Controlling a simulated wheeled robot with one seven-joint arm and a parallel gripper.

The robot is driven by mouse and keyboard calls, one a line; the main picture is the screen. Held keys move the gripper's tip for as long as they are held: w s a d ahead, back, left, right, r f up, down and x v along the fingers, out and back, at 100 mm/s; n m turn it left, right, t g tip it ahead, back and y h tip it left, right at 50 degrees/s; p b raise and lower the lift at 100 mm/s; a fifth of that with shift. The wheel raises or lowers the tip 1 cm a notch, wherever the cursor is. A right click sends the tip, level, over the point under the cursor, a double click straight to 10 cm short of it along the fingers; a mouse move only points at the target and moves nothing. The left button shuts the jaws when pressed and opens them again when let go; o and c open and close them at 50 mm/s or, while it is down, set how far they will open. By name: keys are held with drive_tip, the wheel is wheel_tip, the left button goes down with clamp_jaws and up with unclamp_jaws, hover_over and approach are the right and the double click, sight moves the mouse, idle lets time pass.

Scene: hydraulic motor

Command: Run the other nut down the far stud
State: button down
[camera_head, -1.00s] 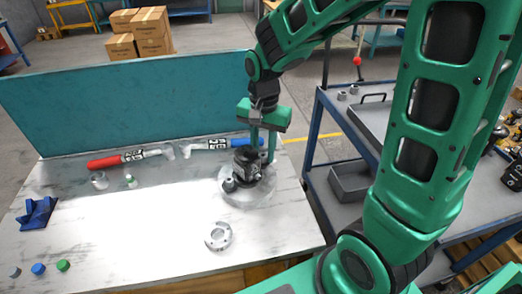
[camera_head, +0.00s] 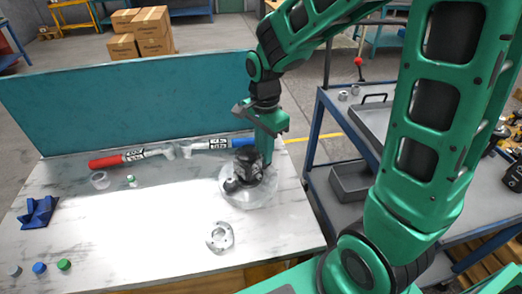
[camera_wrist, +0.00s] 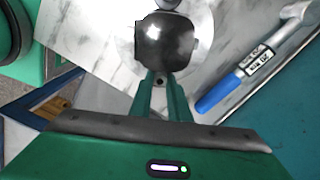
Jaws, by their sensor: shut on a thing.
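The dark hydraulic motor (camera_head: 245,168) stands on a pale round base (camera_head: 238,201) at the right part of the table. My gripper (camera_head: 267,158) points down at its far right side. In the wrist view, the motor's rounded black body (camera_wrist: 166,42) is just beyond my fingertips (camera_wrist: 161,78). The fingers are close together, shut on the small nut (camera_wrist: 160,80), which is mostly hidden between them. The far stud is hidden by the fingers and the motor, so how far down the nut sits cannot be told.
A red-handled tool (camera_head: 108,161) and a blue-handled tool (camera_head: 215,144) lie along the teal back panel (camera_head: 130,105). A pale slotted ring (camera_head: 220,238) lies in front of the motor. A blue block (camera_head: 38,212) and small caps (camera_head: 39,268) are at left. The table's middle is clear.

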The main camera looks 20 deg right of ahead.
drive_tip(key=m, duration=0.4)
drive_tip(key=shift+m, duration=0.3)
drive_tip(key=c, duration=1.9)
unclamp_jaws()
drive_tip(key=shift+o, duration=0.2)
drive_tip(key=n, duration=0.5)
drive_tip(key=shift+n, duration=0.3)
drive_tip(key=n, duration=0.4)
drive_tip(key=shift+n, duration=0.4)
